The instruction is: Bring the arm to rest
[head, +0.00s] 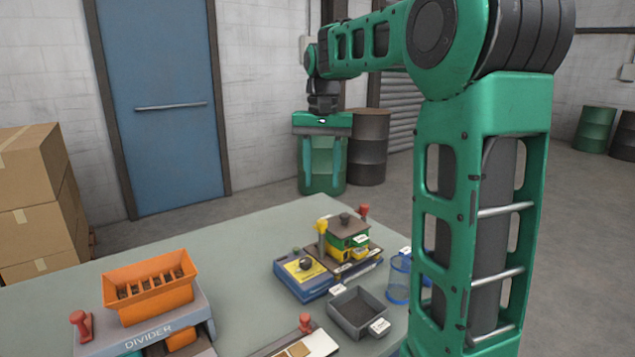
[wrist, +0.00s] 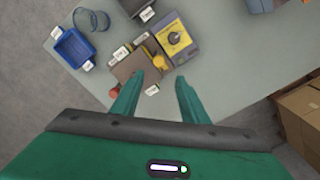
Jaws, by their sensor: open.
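My arm reaches from the right of the head view toward the back, with its forearm nearly level. My gripper (head: 322,178) hangs below its end, fingers pointing down, in front of a green drum. In the wrist view, my gripper (wrist: 160,79) shows two green fingers, spread apart with nothing between them. Below them lie the table and the sack filler (head: 346,236), a small green and yellow machine with a dark top. The fingers are above the table's things and touch none that I can see.
The grey table (head: 240,250) holds an orange divider (head: 150,287), a blue and yellow unit (head: 303,273), a grey tray (head: 357,312) and a clear blue container (head: 399,278). Cardboard boxes (head: 30,200) stand at left. A dark drum (head: 369,147) stands behind. Air around my gripper looks free.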

